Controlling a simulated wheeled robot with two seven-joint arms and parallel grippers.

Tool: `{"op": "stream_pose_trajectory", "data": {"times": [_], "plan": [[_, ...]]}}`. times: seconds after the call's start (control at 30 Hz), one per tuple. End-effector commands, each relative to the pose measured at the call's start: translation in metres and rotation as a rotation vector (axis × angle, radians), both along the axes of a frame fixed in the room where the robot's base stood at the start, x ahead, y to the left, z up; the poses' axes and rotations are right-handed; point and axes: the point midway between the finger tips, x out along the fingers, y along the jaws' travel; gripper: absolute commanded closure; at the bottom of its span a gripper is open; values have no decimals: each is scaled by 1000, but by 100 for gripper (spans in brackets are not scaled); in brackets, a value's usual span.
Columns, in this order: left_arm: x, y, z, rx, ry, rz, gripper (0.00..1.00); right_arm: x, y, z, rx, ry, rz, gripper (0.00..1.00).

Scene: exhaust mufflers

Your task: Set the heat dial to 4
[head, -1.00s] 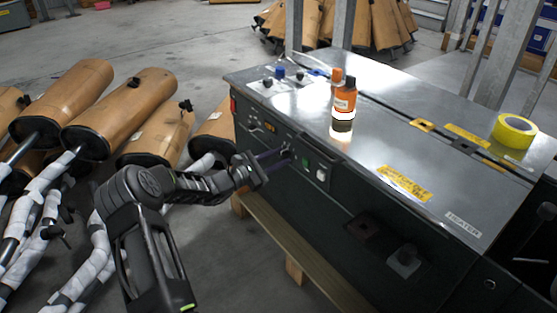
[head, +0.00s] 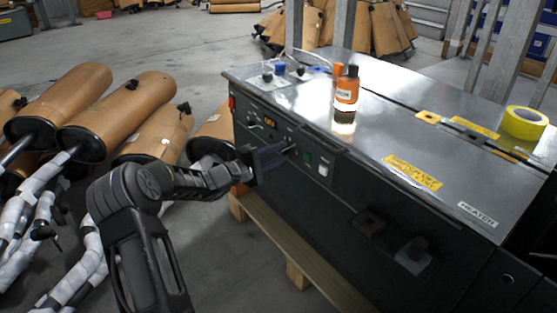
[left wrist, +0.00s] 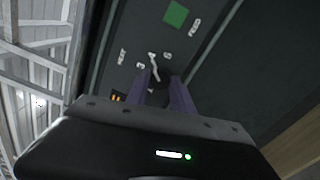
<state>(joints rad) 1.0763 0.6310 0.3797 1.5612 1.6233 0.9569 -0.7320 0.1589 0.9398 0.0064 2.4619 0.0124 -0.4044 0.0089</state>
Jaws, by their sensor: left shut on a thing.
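The dark heater cabinet (head: 400,235) has a front control panel with the heat dial (head: 291,149) on it. My left gripper (head: 284,152) reaches in from the left, and its purple fingers are shut on the dial. In the left wrist view the fingers (left wrist: 160,84) stand on either side of the dark dial (left wrist: 161,74). Pale markings and numbers surround it, partly hidden by the fingers. I cannot read for sure which number the dial points to. My right gripper is not in view.
A green button (head: 307,157) and a white switch (head: 323,170) sit right of the dial, an orange display (head: 270,123) to its left. An orange bottle (head: 347,88) and a yellow tape roll (head: 523,123) stand on top. Mufflers (head: 118,110) lie at left.

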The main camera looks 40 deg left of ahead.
Motion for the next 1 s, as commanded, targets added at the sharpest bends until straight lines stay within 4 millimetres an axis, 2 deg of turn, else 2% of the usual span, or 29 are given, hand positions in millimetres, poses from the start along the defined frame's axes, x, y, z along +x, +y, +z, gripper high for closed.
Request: {"op": "stream_pose_trajectory", "data": {"times": [0.17, 0.63, 0.67, 0.9, 1.0], "plan": [[0, 0, -2, 55, -15, 0, 100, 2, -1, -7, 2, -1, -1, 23], [0, 0, -1, 75, -19, -1, 100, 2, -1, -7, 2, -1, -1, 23], [0, 0, -1, 75, -19, -1, 71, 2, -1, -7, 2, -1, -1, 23], [0, 0, -1, 73, -20, 0, 51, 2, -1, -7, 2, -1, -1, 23], [0, 0, 0, 73, -20, 0, 50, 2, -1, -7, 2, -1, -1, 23]]}}
